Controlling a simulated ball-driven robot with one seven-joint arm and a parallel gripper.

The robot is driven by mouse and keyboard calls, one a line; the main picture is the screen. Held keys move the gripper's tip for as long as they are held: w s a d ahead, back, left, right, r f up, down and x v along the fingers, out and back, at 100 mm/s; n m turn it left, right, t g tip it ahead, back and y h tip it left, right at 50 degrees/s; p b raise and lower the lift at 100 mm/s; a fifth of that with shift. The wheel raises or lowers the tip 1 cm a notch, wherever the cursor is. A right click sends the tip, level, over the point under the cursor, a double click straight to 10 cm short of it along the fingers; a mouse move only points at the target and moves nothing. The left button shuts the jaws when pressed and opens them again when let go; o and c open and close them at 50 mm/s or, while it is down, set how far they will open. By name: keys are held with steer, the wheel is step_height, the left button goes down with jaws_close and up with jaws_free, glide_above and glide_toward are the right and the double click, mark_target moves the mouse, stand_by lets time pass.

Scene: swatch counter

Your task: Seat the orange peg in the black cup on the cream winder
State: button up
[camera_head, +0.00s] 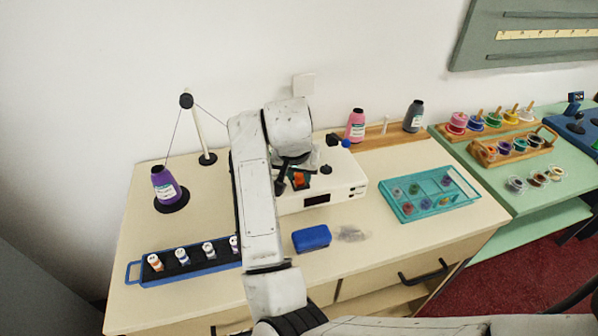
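The cream winder (347,184) stands on the counter behind and right of my arm. My gripper (291,182) is over its left part, pointing down, with dark fingers. An orange piece (300,178), which looks like the orange peg, shows right at the fingers. I cannot tell whether they are closed on it or only beside it. A small black round part (326,170) on the winder's top, right of the gripper, may be the black cup; its opening is too small to make out. My arm hides the winder's left end.
A blue box (311,238) lies in front of the winder. A blue-edged black rack (196,258) with several spools is at front left. A purple cone (164,184) stands by a thread stand at left. A teal tray (409,214) is at right. Front-right counter is clear.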

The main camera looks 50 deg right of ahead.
steer(key=o, duration=0.4)
steer(key=shift+c, duration=0.2)
steer(key=v, duration=1)
steer(key=shift+a+r, duration=0.2)
steer(key=shift+r, duration=0.15)
steer(key=shift+s, duration=0.15)
